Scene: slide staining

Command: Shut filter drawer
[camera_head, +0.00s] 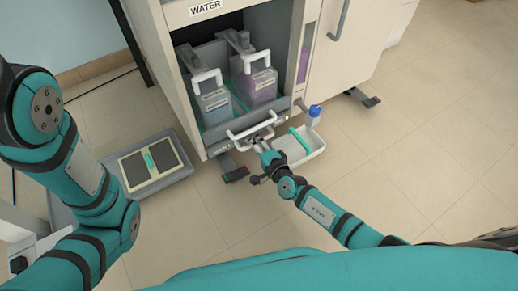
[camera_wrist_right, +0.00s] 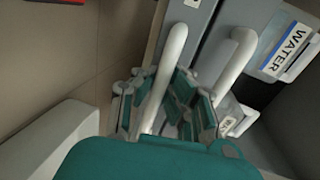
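A low drawer front with a small label, too small to read, is at the foot of the cabinet (camera_head: 180,84) in the head view; I take it for the filter drawer. White bar handles (camera_head: 252,124) stand at this front. My right gripper (camera_head: 262,147) is at the handles, low down. In the right wrist view, one white bar (camera_wrist_right: 167,70) runs between the teal fingers of my right gripper (camera_wrist_right: 165,103). Whether the fingers press on it is unclear. A second white bar (camera_wrist_right: 235,62) lies to the right. My left arm shows at left; its gripper is out of view.
The open bay above holds purple-grey containers (camera_head: 262,87) with white handles. A grey platform with a two-panel pad (camera_head: 135,170) lies left. Cabinet feet (camera_head: 236,174) stick out nearby.

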